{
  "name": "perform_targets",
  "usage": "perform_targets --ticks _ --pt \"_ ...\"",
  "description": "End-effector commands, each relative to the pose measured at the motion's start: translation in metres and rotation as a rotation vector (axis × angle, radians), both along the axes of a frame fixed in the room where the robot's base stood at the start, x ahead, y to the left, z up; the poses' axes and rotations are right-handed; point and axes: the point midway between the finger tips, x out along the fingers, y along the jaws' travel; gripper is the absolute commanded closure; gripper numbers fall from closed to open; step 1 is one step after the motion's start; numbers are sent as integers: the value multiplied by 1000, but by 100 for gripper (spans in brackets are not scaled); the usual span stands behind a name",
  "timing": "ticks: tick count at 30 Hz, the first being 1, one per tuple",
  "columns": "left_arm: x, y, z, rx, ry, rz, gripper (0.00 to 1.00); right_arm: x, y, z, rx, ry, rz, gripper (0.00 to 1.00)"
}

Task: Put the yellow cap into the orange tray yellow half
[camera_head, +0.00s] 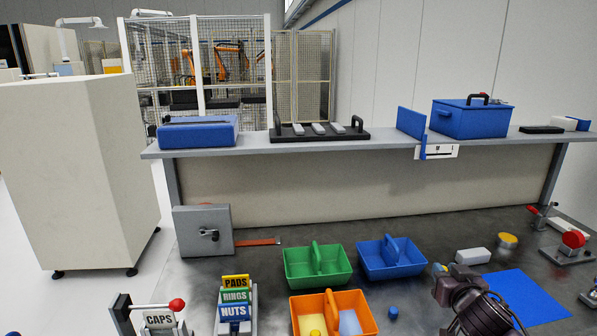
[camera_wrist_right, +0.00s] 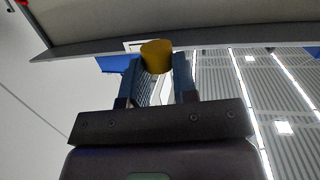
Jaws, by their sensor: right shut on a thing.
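My right gripper (camera_head: 441,270) is at the right of the bench, right of the orange tray. In the right wrist view its two fingers (camera_wrist_right: 157,75) are closed on a yellow cap (camera_wrist_right: 156,55), which sticks out past the fingertips. In the head view the held cap is small and hard to make out. The orange tray (camera_head: 356,295) stands at the bottom centre, cut by the picture's edge. Its left half is yellow, with a yellow piece (camera_head: 316,332) in it; its right half is light blue. My left gripper is not in view.
A green tray (camera_head: 318,284) and a blue tray (camera_head: 391,273) stand behind the orange tray. A small blue cap (camera_head: 393,312) lies right of it. A white block (camera_head: 473,256), a yellow round part (camera_head: 507,240) and a blue mat (camera_head: 527,295) are near my right arm. Labelled bins stand left.

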Motion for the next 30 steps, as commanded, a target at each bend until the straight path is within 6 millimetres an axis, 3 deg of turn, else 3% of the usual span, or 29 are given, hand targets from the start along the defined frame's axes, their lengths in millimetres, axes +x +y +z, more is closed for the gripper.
perform_targets --ticks 6,13,15,22,30 --pt "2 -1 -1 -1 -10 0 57 -48 80 2 10 1 67 95" --pt "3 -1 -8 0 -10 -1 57 -103 142 -6 8 4 113 95" --pt "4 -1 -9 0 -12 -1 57 -113 151 -13 7 4 120 95" --pt "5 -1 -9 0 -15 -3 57 -119 152 -24 2 1 114 95" --pt "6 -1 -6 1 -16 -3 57 -110 149 -9 -3 -4 119 95"
